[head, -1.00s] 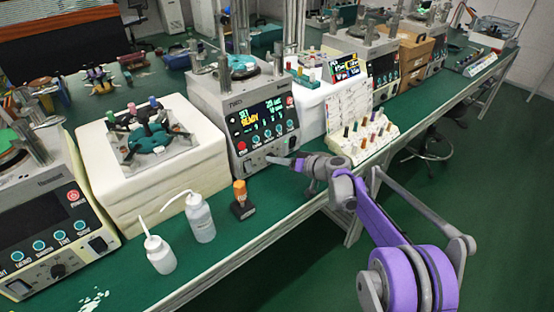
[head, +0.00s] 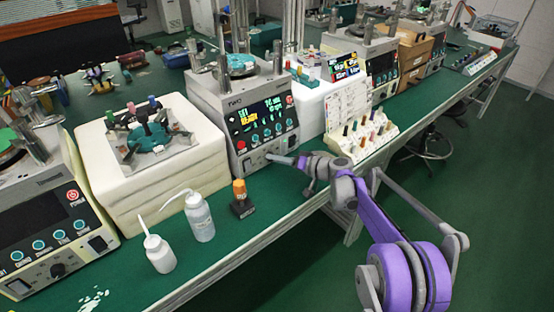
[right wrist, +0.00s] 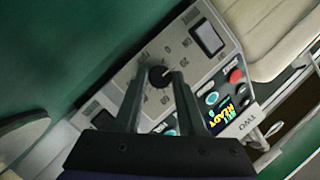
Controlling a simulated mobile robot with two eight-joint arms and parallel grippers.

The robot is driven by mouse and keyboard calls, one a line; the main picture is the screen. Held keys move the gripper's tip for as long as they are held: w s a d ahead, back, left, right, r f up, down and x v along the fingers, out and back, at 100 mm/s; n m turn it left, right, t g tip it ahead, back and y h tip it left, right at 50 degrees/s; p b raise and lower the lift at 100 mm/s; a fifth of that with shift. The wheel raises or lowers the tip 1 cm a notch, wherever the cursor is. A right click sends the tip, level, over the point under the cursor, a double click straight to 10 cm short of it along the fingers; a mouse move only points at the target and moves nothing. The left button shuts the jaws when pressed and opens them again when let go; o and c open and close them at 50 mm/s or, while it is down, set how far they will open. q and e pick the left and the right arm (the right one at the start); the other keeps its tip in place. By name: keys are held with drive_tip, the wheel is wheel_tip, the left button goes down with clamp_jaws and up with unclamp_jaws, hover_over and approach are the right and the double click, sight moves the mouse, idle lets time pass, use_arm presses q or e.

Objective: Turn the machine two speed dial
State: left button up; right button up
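Machine two (head: 240,100) stands mid-bench in the head view, a grey unit with a lit display and "TWO" on its front. Its display (head: 263,114) shows yellow, green and white text. In the right wrist view its speed dial (right wrist: 160,76) is a small black knob within a printed scale. My right gripper (head: 271,157) is at the lower front panel, and its tips hide the dial in the head view. In the right wrist view the fingers (right wrist: 161,73) sit on both sides of the knob and appear closed on it. My left gripper is not in view.
Two wash bottles (head: 199,217) and an orange-capped container (head: 240,198) stand near the front edge. A white block (head: 160,170) is left of machine two. A rack of coloured pegs (head: 362,136) stands right of my gripper. Another machine (head: 50,215) is at far left.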

drive_tip(key=o, duration=0.4)
drive_tip(key=p+v, duration=0.1)
drive_tip(key=v, duration=0.9)
drive_tip(key=shift+s+d+r, duration=0.1)
drive_tip(key=shift+s+d, duration=0.1)
drive_tip(key=shift+d, duration=0.15)
